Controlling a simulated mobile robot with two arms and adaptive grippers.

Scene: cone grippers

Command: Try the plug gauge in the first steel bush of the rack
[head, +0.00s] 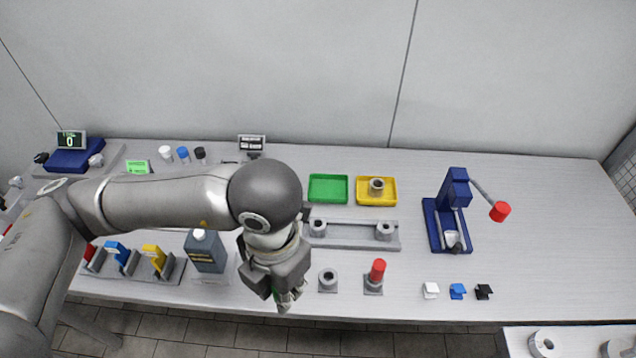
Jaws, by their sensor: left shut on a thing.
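My left gripper (284,302) points down near the front edge of the bench, left of the small block with a grey ring (328,280). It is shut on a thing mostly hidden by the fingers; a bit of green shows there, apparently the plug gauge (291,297). The grey rack (352,237) lies behind and to the right of the gripper. A steel bush (318,227) stands at its visible left part and another bush (384,231) at its right. A red-handled gauge (378,270) stands upright in a block. My right gripper is not in view.
Behind the rack are a green tray (328,188), empty, and a yellow tray (362,199) holding one bush (377,186). A blue press (447,215) with a red knob stands right. Small clips lie at the front right. A grey-blue bottle (205,252) is close left of the gripper.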

